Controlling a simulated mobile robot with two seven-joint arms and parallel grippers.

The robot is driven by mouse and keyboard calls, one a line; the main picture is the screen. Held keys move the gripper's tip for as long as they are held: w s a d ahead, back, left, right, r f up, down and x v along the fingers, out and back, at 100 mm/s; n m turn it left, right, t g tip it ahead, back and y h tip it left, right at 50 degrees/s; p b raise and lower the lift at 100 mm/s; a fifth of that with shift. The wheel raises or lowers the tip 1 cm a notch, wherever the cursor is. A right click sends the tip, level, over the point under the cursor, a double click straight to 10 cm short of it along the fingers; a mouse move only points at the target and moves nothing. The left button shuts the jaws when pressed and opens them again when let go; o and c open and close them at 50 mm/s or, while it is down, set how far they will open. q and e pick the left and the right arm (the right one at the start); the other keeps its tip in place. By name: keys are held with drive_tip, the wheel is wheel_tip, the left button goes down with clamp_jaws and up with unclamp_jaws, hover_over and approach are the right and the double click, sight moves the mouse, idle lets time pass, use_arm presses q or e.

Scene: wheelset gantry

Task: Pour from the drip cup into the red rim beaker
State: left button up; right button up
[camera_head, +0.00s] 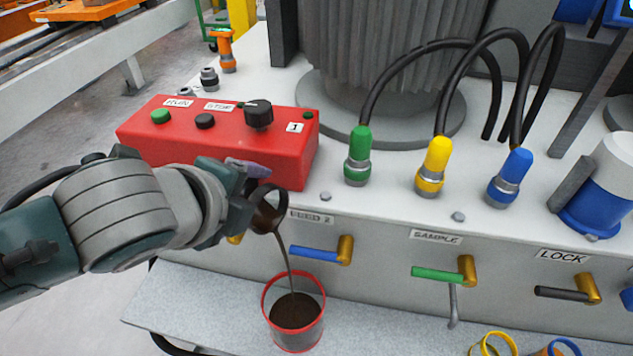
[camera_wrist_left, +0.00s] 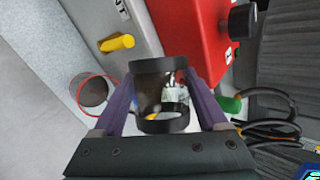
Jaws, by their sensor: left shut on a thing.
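My left gripper (camera_wrist_left: 165,110) is shut on the drip cup, a small clear cup with dark bands and dark liquid on its wall. In the head view the drip cup (camera_head: 268,212) is tilted, and a thin dark stream falls from it. The stream runs into the red rim beaker (camera_head: 293,337), which stands upright on the grey ledge below. Dark liquid fills part of the beaker. The beaker (camera_wrist_left: 93,94) also shows left of the cup in the left wrist view. The left gripper (camera_head: 255,192) is partly hidden in the head view. My right gripper is not in view.
A red control box (camera_head: 225,150) stands just behind the left gripper. Blue (camera_head: 318,253), green (camera_head: 437,273) and black (camera_head: 563,294) valve handles jut from the machine front. Yellow-rimmed (camera_head: 493,343) and other beakers stand at the lower right. The grey ledge (camera_head: 400,325) is clear between them.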

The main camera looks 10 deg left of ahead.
sight(262, 219)
use_arm(q)
wheel_tip(262, 219, down, 3)
drive_tip(key=shift+s+d+r+b, duration=0.1)
drive_tip(key=shift+b, duration=0.65)
drive_tip(key=shift+d+f+t+y+b, duration=0.15)
drive_tip(key=shift+f+t+y+b, duration=0.15)
drive_tip(key=shift+s+d+r+m, duration=0.1)
drive_tip(key=shift+r+m, duration=0.1)
drive_tip(key=shift+m, duration=0.1)
drive_tip(key=shift+d+f+t+y, duration=0.1)
drive_tip(key=shift+f+t+y, duration=0.2)
drive_tip(key=shift+y, duration=0.1)
drive_tip(key=shift+d+m+b, duration=0.1)
drive_tip(key=shift+m+b, duration=0.2)
drive_tip(key=shift+b, duration=0.05)
drive_tip(key=shift+s+d+r+t+y, duration=0.15)
drive_tip(key=shift+r+t+y, duration=0.15)
drive_tip(key=shift+y, duration=0.1)
drive_tip(key=shift+s+d+m, duration=0.1)
drive_tip(key=shift+d+m, duration=0.05)
drive_tip(key=shift+m, duration=0.15)
drive_tip(key=f+t+y+b, duration=0.1)
drive_tip(key=b, duration=0.1)
drive_tip(key=d+f+m+t+y+b, duration=0.1)
drive_tip(key=b, duration=0.2)
drive_tip(key=s+d+f+m+t+y+b, duration=0.1)
drive_tip(key=b, duration=0.2)
drive_tip(key=shift+f, duration=0.2)
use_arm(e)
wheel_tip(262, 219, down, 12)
